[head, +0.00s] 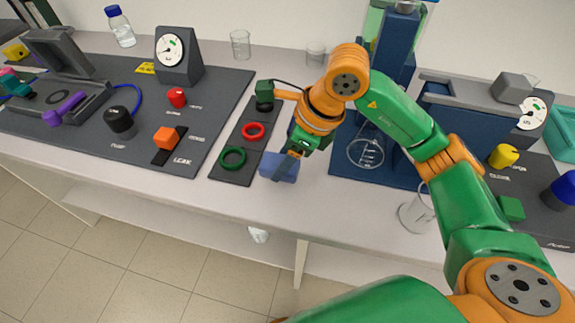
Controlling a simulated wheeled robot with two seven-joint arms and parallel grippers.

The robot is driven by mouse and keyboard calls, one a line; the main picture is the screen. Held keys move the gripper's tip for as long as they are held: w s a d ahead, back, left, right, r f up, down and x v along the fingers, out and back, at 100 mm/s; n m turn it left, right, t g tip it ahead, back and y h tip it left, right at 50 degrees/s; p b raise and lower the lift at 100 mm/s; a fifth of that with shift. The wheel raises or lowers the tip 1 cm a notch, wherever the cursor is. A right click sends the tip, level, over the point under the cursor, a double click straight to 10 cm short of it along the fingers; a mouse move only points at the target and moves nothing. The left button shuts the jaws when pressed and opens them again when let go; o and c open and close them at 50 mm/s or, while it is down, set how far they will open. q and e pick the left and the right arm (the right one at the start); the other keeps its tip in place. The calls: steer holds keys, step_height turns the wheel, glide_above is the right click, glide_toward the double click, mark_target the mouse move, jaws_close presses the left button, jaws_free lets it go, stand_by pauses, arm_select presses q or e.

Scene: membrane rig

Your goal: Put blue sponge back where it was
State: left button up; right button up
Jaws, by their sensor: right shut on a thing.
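The blue sponge (271,167) is a small blue block near the front middle of the bench, just right of the dark ring mat (232,175). My right gripper (287,167) reaches down to it from above and is shut on it. The gripper's fingers hide part of the sponge. I cannot tell whether the sponge touches the bench or is slightly raised. My left gripper is not in view.
A green ring (232,158) and a red ring (253,131) lie on the mat to the left. A blue stand with a flask (366,154) is to the right. A glass beaker (416,214) stands near the front edge. The bench in front is clear.

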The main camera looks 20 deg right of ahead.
step_height(320, 180, down, 3)
steer(key=shift+d+r+p, duration=0.1)
steer(key=shift+p, duration=0.5)
steer(key=shift+f, duration=0.45)
steer(key=shift+f+b, duration=0.25)
steer(key=shift+b, duration=0.1)
steer(key=o, duration=1.3)
steer(key=shift+r, duration=0.1)
steer(key=shift+d+r+p, duration=0.15)
steer(key=shift+r+p, duration=0.15)
steer(key=shift+r, duration=0.1)
steer(key=v, duration=1.1)
steer(key=shift+r, duration=0.25)
